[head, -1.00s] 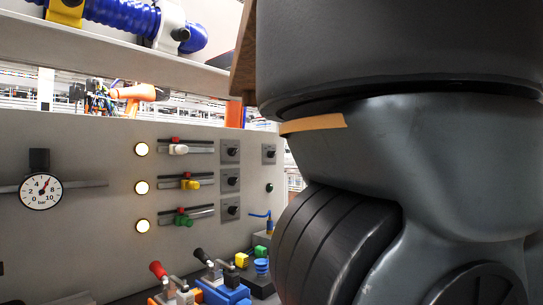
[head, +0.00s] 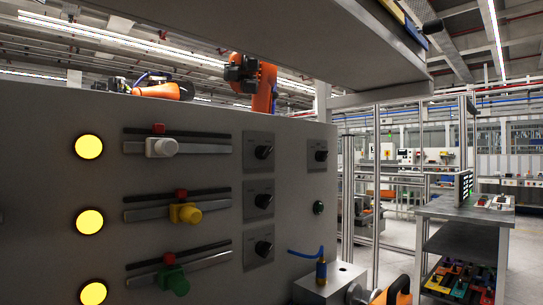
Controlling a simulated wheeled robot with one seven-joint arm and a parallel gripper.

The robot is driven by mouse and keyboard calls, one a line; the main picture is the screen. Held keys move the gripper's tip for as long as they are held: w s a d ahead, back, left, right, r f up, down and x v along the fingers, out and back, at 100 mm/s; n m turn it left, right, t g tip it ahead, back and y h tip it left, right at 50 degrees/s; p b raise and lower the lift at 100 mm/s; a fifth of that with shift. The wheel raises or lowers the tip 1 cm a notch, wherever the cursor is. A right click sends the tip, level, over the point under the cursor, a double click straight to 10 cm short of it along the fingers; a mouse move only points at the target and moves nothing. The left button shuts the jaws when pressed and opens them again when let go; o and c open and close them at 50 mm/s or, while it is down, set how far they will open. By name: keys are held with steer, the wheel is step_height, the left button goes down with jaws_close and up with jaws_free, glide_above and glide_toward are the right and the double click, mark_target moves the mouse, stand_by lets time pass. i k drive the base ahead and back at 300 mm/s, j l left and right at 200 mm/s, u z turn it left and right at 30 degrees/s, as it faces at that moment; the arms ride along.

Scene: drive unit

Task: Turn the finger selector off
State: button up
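Several black rotary selectors on square grey plates sit on the grey panel. Three form a column: a top one (head: 263,152), a middle one (head: 263,200) and a bottom one (head: 263,248). A fourth selector (head: 320,155) sits alone to the right of the top one. Their labels are too small to read, so I cannot tell which is the finger selector. Each black knob seems turned at a slant. My gripper is not in view.
Left of the selectors are slide rails with a white knob (head: 163,147), a yellow knob (head: 187,213) and a green knob (head: 174,280), and lit round lamps (head: 89,147). A shelf (head: 330,40) overhangs the panel. A grey block (head: 335,280) stands low right; floor shows beyond.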

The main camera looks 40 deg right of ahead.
mark_target(320, 157)
steer(key=z, duration=0.8)
